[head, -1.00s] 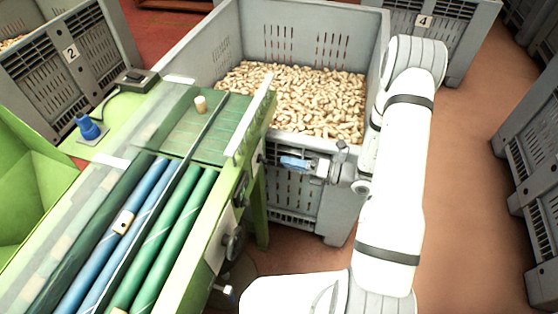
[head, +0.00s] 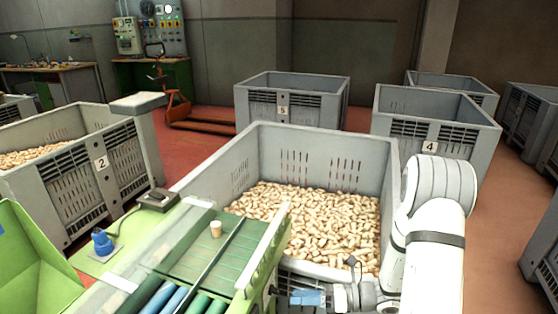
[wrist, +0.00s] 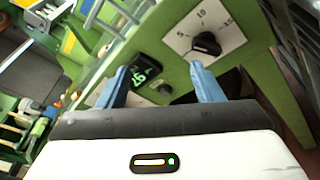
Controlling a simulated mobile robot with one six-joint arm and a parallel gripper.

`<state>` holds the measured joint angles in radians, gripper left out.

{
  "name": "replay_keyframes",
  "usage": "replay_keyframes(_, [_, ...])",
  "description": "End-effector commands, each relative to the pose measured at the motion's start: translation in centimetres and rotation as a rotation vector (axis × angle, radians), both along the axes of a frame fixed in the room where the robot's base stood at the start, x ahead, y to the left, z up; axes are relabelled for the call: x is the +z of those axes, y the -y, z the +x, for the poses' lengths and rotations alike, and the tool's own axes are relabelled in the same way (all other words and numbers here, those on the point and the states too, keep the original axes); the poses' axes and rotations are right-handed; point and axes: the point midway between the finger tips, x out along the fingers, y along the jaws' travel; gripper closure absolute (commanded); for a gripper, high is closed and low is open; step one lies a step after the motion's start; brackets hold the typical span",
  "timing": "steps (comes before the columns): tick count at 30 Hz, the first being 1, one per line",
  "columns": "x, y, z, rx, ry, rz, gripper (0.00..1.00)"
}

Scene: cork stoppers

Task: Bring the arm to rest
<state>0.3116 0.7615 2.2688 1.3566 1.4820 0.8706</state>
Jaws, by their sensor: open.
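My white arm (head: 432,262) stands at the right in the head view, folded beside the large grey crate of corks. My gripper (head: 308,298) is low at the bottom of that view, in front of the crate and beside the green machine. In the wrist view my gripper (wrist: 160,88) shows two blue fingers spread apart with nothing between them. Beyond the fingers are a dial with a black knob (wrist: 206,44) and a small display with green digits (wrist: 146,76) on a green panel.
The grey crate (head: 325,165) full of corks stands close to my arm. The green sorting machine (head: 180,265) is at left, with one cork (head: 215,229) upright on its belt. Crates marked 2 (head: 80,185), 4 (head: 440,130) and 5 (head: 290,95) stand around. Red floor shows between them.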

Motion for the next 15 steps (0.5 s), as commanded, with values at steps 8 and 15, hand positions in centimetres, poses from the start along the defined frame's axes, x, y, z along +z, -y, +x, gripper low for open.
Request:
replay_keyframes(8, [6.4,-1.2,-6.2,0.447,0.477,-0.287,0.4])
replay_keyframes(15, [9.7,0.5,-10.7,0.841,0.893,-0.518,0.4])
